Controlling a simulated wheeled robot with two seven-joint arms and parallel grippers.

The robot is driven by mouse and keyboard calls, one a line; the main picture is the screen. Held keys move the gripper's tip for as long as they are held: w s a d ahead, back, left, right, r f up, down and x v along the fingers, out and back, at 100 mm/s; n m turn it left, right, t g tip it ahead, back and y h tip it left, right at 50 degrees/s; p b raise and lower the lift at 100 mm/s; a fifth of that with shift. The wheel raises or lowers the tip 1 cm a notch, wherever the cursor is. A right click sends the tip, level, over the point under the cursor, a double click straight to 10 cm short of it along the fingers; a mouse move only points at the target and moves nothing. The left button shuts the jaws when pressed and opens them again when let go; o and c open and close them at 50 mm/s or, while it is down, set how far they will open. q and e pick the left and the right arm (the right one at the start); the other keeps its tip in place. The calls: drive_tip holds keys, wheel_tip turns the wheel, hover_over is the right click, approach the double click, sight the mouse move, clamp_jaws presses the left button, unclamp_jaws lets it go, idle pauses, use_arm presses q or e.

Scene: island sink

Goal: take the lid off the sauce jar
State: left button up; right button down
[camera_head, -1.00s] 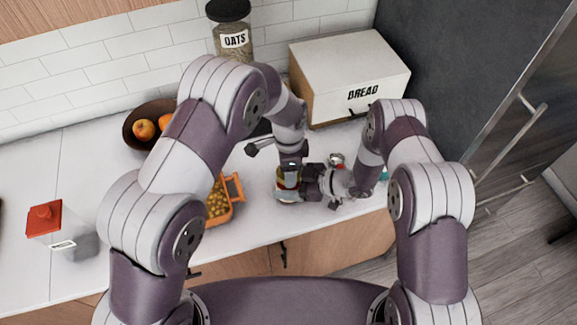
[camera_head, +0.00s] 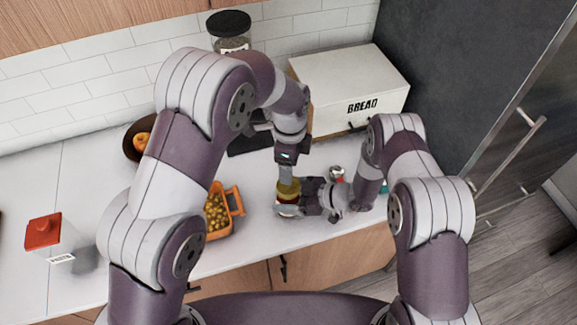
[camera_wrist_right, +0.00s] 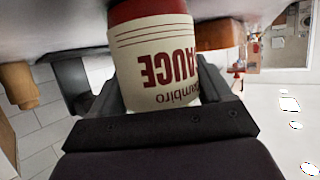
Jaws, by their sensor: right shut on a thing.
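The sauce jar (camera_head: 287,209) stands near the front of the white counter, with a gold lid (camera_head: 289,187) at its top. My right gripper (camera_head: 304,196) is shut around the jar's side from the right. The right wrist view shows the jar (camera_wrist_right: 160,60) between the fingers, with a cream label reading SAUCE upside down and a red band. My left gripper (camera_head: 286,175) points down directly over the lid, its fingertips at the lid. Its fingers show edge-on, so their opening is unclear. The lid is out of sight in the right wrist view.
An orange basket (camera_head: 237,200) of small yellow items stands just left of the jar. A bread box (camera_head: 345,85), an oats jar (camera_head: 230,28) and a fruit bowl (camera_head: 133,150) stand behind. A red-lidded pasta container (camera_head: 44,232) is far left. Small items stand right of the jar.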

sight(288, 197)
use_arm(q)
drive_tip(key=m, duration=0.3)
drive_tip(key=shift+s+r, duration=0.1)
drive_tip(key=shift+r, duration=0.25)
drive_tip(key=shift+s+a+m, duration=0.15)
drive_tip(key=shift+s+m, duration=0.05)
drive_tip(key=shift+m, duration=0.8)
drive_tip(key=shift+s+m, duration=0.15)
drive_tip(key=shift+m, duration=0.55)
drive_tip(key=shift+a+f+m, duration=0.1)
drive_tip(key=shift+f+m, duration=0.2)
wheel_tip(288, 197, down, 7)
drive_tip(key=shift+f, duration=0.15)
drive_tip(key=c, duration=0.9)
drive_tip(key=n, duration=0.4)
drive_tip(key=shift+n, duration=0.4)
drive_tip(key=n, duration=0.8)
drive_tip(key=shift+n, duration=0.3)
